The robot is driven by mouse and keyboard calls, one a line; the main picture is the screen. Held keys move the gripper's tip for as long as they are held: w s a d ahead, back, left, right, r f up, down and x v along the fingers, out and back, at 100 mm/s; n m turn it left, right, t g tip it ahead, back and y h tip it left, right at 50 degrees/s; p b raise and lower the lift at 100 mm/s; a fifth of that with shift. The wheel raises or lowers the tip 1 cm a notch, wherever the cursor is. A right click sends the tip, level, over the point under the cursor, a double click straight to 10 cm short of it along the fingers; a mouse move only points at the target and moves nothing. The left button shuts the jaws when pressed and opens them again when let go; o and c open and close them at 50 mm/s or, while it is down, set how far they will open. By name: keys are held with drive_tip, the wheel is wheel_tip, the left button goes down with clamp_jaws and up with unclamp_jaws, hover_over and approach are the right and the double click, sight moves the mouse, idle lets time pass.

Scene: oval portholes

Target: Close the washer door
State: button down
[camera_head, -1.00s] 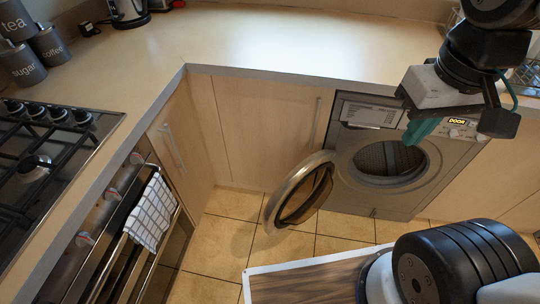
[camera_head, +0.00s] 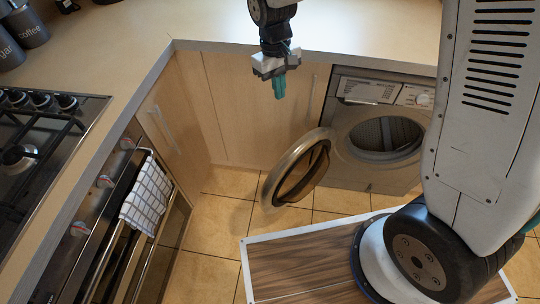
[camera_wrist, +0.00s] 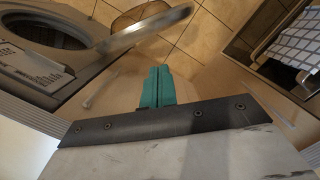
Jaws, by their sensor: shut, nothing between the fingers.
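The washer (camera_head: 365,158) is a grey front-loader under the counter, with a dark round drum opening. Its round door (camera_head: 322,153) stands wide open, swung out to the left of the opening. My gripper (camera_head: 279,87) has teal fingers pointing down and is shut and empty. It is above and to the left of the door, apart from it, near the counter edge. In the wrist view the teal fingers (camera_wrist: 157,86) are together. The door (camera_wrist: 150,30) shows edge-on beyond them, and the washer opening (camera_wrist: 45,30) is at upper left.
The counter (camera_head: 330,30) edge runs behind my gripper. A cupboard with a vertical handle (camera_head: 312,98) is left of the washer. An oven with a checked towel (camera_head: 146,195) stands at left. Tiled floor (camera_head: 222,225) is clear before the cupboards.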

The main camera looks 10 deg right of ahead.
drive_tip(key=w+a+f+n, duration=0.1)
drive_tip(key=a+f, duration=0.2)
drive_tip(key=f, duration=0.5)
drive_tip(key=w+a+f+n, duration=0.1)
drive_tip(key=a+f, duration=0.3)
drive_tip(key=f, duration=0.4)
drive_tip(key=s+d+f, duration=0.4)
drive_tip(key=s+f, duration=0.1)
drive_tip(key=f, duration=0.4)
drive_tip(key=shift+s+f+g+h, duration=0.2)
drive_tip(key=shift+f+g+h, duration=0.1)
drive_tip(key=shift+g+h, duration=0.1)
